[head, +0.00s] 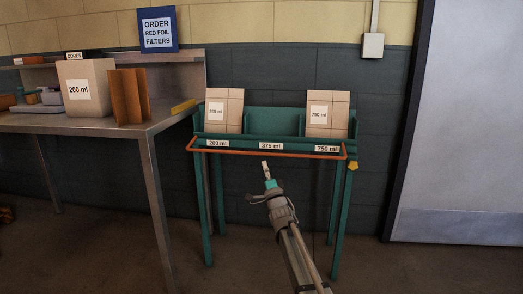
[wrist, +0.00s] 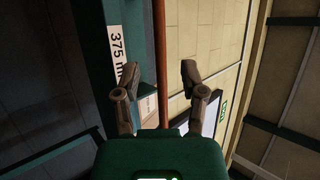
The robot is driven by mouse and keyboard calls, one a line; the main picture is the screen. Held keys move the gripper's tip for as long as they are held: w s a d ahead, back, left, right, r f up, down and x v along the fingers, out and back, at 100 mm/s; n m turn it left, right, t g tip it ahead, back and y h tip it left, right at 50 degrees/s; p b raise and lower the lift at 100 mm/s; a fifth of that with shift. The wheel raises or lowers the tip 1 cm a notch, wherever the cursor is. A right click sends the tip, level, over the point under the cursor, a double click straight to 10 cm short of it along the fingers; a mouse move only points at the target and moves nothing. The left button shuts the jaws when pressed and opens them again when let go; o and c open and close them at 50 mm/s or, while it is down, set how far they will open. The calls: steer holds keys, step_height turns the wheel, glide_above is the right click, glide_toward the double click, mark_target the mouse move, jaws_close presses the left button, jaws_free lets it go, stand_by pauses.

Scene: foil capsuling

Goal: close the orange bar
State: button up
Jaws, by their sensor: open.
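The orange bar (head: 262,152) runs across the front of the green rack (head: 262,142), just below the label strip and standing a little out from it. My gripper (head: 266,168) is below and in front of the bar's middle, under the 375 ml label. In the wrist view the bar (wrist: 160,60) runs upright in the picture between the two open fingers (wrist: 153,82). The fingers hold nothing, and I cannot tell whether the bar is within their reach. The gripper's body hides the bar's lower part there.
Boxes marked 200 ml (head: 223,112) and 750 ml (head: 328,114) stand in the rack's outer bays; the middle bay looks empty. A metal table (head: 150,128) with a 200 ml box (head: 86,90) stands left. A pale door (head: 465,120) is right.

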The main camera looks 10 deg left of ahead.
mark_target(261, 154)
steer(key=shift+p+x, duration=1.75)
steer(key=shift+x, duration=1.4)
jaws_close()
steer(key=shift+d, duration=0.1)
